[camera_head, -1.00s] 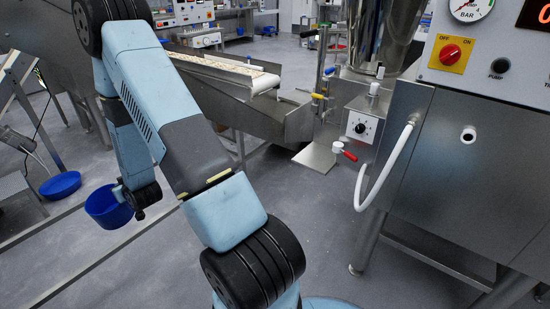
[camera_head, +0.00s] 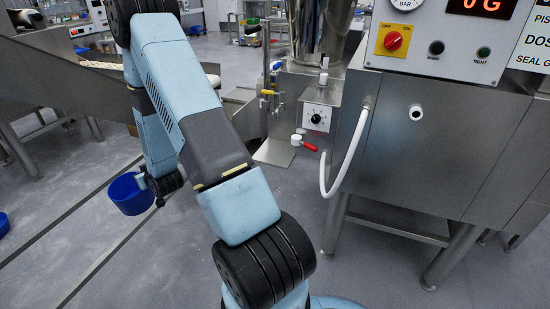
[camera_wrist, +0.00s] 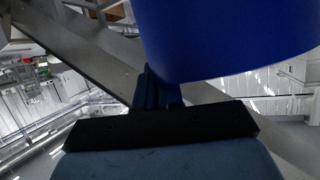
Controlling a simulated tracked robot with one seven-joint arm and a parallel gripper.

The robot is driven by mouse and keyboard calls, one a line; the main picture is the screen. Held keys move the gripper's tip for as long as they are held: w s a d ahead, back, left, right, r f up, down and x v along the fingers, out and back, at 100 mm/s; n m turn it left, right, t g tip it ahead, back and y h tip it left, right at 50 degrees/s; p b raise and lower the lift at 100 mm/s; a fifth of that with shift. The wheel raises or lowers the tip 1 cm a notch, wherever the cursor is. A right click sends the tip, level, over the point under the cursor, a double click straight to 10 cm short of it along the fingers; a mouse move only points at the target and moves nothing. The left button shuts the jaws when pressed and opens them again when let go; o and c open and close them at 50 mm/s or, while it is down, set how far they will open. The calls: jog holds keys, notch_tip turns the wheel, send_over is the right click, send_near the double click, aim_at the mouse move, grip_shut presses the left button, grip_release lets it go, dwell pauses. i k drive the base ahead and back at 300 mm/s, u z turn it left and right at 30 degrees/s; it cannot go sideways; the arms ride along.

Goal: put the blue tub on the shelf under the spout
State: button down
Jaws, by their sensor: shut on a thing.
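The blue tub (camera_head: 128,195) hangs from my gripper (camera_head: 146,184) at the left of the head view, upright and above the floor. In the wrist view the tub (camera_wrist: 230,35) fills the upper right, and my gripper (camera_wrist: 160,95) is shut on its wall. Valves with yellow and blue handles (camera_head: 268,92) are above the shelf. I cannot clearly make out the spout's mouth.
A steel machine (camera_head: 440,150) with a control panel fills the right. A white hose (camera_head: 345,160) curves down its left side, near a red-handled valve (camera_head: 307,145). A conveyor (camera_head: 60,70) is at back left. Another blue container (camera_head: 3,224) shows at the left edge. Grey floor lies open between.

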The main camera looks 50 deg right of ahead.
aim_at(277, 151)
jog(key=k, duration=1)
jog(key=z, duration=0.2)
jog(key=i, duration=0.7)
jog(key=z, duration=1)
